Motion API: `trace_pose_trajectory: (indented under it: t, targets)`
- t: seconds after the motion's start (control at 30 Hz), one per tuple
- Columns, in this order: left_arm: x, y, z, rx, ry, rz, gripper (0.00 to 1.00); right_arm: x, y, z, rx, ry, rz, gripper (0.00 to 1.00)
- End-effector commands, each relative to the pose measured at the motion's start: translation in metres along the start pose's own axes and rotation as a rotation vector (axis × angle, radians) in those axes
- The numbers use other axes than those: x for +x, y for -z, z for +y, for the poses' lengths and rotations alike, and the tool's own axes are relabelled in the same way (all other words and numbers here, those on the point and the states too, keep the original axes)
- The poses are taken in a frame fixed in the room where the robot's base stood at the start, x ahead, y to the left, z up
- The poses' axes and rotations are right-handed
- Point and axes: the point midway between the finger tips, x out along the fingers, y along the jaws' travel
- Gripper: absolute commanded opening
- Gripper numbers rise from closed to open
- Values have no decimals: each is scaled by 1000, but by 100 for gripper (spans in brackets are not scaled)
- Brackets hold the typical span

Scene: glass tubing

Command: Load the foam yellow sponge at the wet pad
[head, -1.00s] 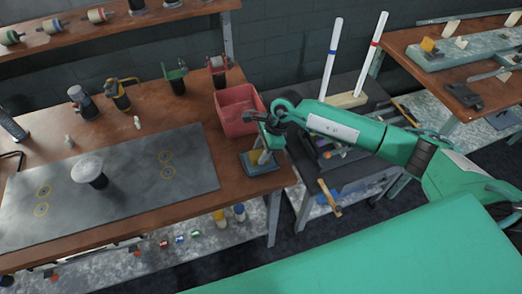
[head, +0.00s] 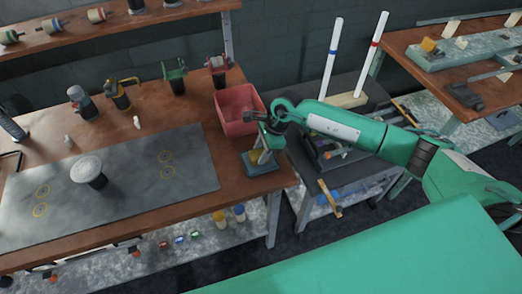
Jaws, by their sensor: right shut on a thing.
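The yellow sponge (head: 256,156) shows as a small yellow block at the right end of the wooden bench. My right gripper (head: 262,146) reaches in from the right and is shut on the sponge, pointing down. The sponge is right over the wet pad (head: 252,168), a small grey-blue square pad near the bench's right edge. Whether the sponge touches the pad I cannot tell. The fingers partly hide the sponge. My left gripper is not in view.
A red bin (head: 240,108) stands just behind the pad. A dark mat (head: 110,180) with yellow rings holds a white-topped round stand (head: 88,170). Two tall white tubes (head: 333,60) stand on a dark cart at right. A shelf (head: 120,30) runs along the back.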

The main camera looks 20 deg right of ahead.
Motion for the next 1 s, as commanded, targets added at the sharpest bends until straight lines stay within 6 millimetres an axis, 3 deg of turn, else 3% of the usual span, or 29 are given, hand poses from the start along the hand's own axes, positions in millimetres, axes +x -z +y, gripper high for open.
trace_pose_trajectory:
  t: [0.37, 1.0]
  targets:
    - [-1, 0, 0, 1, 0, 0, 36, 0, 0, 2, 1, -4, 2, 22]
    - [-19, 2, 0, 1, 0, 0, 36, -46, -19, 0, -1, 0, 1, 22]
